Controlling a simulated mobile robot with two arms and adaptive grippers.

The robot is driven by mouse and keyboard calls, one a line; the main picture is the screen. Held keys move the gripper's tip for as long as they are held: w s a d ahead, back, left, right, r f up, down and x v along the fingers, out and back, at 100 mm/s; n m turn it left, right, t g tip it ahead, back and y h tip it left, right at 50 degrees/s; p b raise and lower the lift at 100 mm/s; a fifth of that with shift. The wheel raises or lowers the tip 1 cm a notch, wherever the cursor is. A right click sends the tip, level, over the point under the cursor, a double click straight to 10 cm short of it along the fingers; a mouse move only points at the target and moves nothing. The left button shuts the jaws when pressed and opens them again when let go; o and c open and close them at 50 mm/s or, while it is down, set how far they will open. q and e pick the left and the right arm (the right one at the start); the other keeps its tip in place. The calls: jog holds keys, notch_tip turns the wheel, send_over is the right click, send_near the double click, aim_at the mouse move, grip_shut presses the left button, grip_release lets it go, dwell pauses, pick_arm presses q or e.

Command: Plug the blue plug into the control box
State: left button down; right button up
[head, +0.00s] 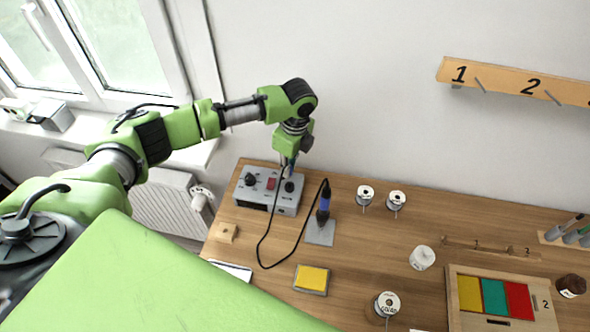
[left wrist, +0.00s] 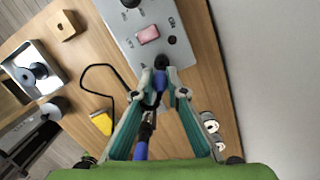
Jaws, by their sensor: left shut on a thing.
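The grey control box (head: 257,195) stands at the back left of the table, with knobs and a red switch on its top. My left gripper (head: 288,167) is above the right end of the box, pointing down. In the left wrist view its teal fingers (left wrist: 164,88) are shut on the blue plug (left wrist: 159,80). The plug's front end is at or very near a dark round socket on the box (left wrist: 122,22); I cannot tell how deep it sits. A black cable (head: 259,243) loops from the plug area to the soldering iron (head: 324,203). My right gripper is out of view.
The iron stands upright on a grey plate (head: 320,233) right of the box. A yellow sponge (head: 312,278) lies in front. Solder spools (head: 365,193) stand to the right. The wall is close behind the box. A small wooden block (head: 227,232) lies at the left.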

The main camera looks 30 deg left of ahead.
pick_arm(q)
jog(key=shift+w+f, duration=0.15)
jog(key=shift+w, duration=0.05)
notch_tip(320, 180, down, 4)
jog(key=b, duration=0.4)
jog(key=shift+b, duration=0.3)
jog(key=shift+p, duration=0.9)
dwell(0.8)
jog(key=shift+f, duration=0.55)
dwell(0.6)
dwell(0.7)
jog(key=shift+f, duration=0.5)
dwell(0.5)
jog(key=shift+p, duration=0.5)
jog(key=shift+s, duration=0.1)
dwell(0.4)
